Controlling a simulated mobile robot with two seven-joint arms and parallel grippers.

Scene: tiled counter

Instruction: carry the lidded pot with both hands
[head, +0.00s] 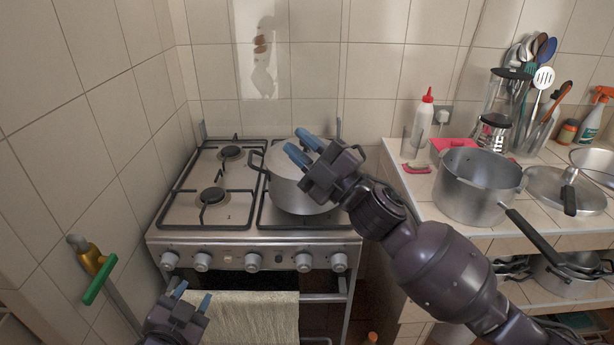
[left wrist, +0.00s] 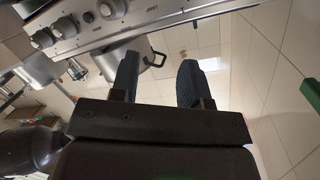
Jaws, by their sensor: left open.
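The grey metal lidded pot (head: 285,185) stands on the right side of the stove, with its lid on. Its left loop handle (head: 257,161) is in plain view; its right side is hidden behind my right gripper. My left gripper (head: 192,296) is low, in front of the stove near the towel, open and empty. In the left wrist view, the open left gripper (left wrist: 158,80) shows with the pot (left wrist: 118,58) beyond it.
The stove (head: 215,226) has bare burners on its left. A towel (head: 242,318) hangs from its front rail. The tiled counter at right holds an open pot (head: 470,192), a lid (head: 545,186), a white bottle (head: 422,122) and utensils. A green-ended handle (head: 98,280) juts at left.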

